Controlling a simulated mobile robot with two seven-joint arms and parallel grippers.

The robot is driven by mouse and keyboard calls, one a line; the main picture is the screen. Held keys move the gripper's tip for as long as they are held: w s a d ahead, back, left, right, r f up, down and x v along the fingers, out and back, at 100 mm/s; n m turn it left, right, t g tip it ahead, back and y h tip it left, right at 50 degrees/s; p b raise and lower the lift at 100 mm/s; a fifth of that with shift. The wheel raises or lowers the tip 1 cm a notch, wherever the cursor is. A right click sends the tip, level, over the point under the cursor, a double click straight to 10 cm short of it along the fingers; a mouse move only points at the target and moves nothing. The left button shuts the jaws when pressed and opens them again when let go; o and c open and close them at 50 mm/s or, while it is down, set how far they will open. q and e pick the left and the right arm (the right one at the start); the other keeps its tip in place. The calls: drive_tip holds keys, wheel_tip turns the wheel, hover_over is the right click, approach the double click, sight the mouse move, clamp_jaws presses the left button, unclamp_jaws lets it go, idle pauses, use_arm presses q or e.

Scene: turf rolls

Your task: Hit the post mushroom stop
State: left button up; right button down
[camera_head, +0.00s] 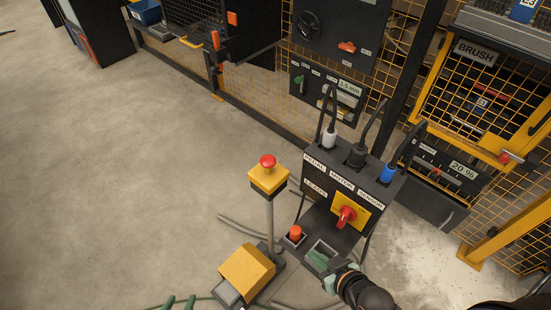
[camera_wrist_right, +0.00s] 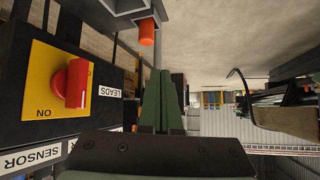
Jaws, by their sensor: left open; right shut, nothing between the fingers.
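The post mushroom stop (camera_head: 268,161) is a red button on a yellow box (camera_head: 267,181), atop a thin grey upright post (camera_head: 270,222). My right gripper (camera_head: 318,259) is shut and empty, low in front of the console, right of and apart from the post. Its green fingers (camera_wrist_right: 162,82) lie together in the right wrist view, where I cannot make out the mushroom. My left gripper (camera_head: 179,301) is open and empty at the bottom edge, left of the post; only its green fingertips show.
The dark console (camera_head: 340,182) has a red rotary switch (camera_head: 346,215) and plugged leads. An orange-red button (camera_head: 295,232) sits in front of it. A yellow pedal housing (camera_head: 246,270) is at the post's foot. Mesh fencing stands behind. The floor (camera_head: 120,180) at left is clear.

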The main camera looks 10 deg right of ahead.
drive_tip(key=w+r+n+t+y+b, duration=0.1)
drive_tip(key=w+r+n+y, duration=0.1)
drive_tip(key=w+r, duration=0.5)
drive_tip(key=w+r+n+t+y+b, duration=0.2)
drive_tip(key=w+r, duration=0.5)
drive_tip(key=r, duration=0.5)
drive_tip(key=shift+w+d+r+n+y, duration=0.3)
drive_tip(key=shift+d+r+y, duration=0.05)
drive_tip(key=shift+y, duration=0.45)
hover_over(268, 164)
drive_tip(key=d, duration=0.2)
wheel_tip(268, 164, down, 2)
drive_tip(key=f, duration=0.3)
drive_tip(key=shift+s+a, duration=0.1)
drive_tip(key=shift+s, duration=0.15)
drive_tip(key=shift+f, duration=0.8)
